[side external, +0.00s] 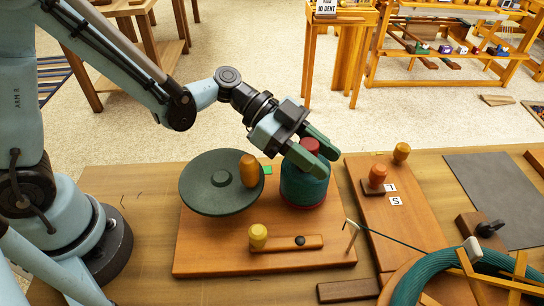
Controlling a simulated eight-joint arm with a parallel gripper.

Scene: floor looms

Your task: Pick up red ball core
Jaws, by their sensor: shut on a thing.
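The red ball core shows as a red knob (310,144) at the top and a thin red rim at the bottom, with dark green yarn (304,188) wound around its middle. It stands upright on the orange-brown wooden board, or very close above it; I cannot tell which. My gripper (315,158) reaches down from the upper left, its green fingers shut on the top of the core, with the red knob showing between them. The fingers hide part of the top.
Left of the core are a dark green disc (210,193) and an orange knob (249,171). In front lies a lever with a yellow knob (258,235). Further right are a board with knobs (395,215), a grey mat (495,190) and a green yarn ring (440,280).

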